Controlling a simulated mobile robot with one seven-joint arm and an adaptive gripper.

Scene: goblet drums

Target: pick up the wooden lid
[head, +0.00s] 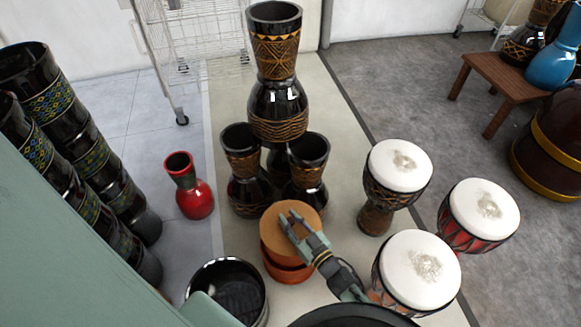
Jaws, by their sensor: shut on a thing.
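The wooden lid (272,236) is a round orange-brown disc in the middle of the head view. It sits over an orange-red round bowl or pot (288,271); I cannot tell whether the two touch. My gripper (291,217) reaches in from the lower right. Its fingers lie over the top of the lid and are shut on it. The fingers hide part of the lid, and the exact contact is too small to make out.
Black carved goblet drums (277,105) are stacked just behind the lid. White-topped drums (398,165) stand to the right. A black open pot (228,290) is at front left, a red vase (188,190) at left. A wire rack (200,45) stands behind.

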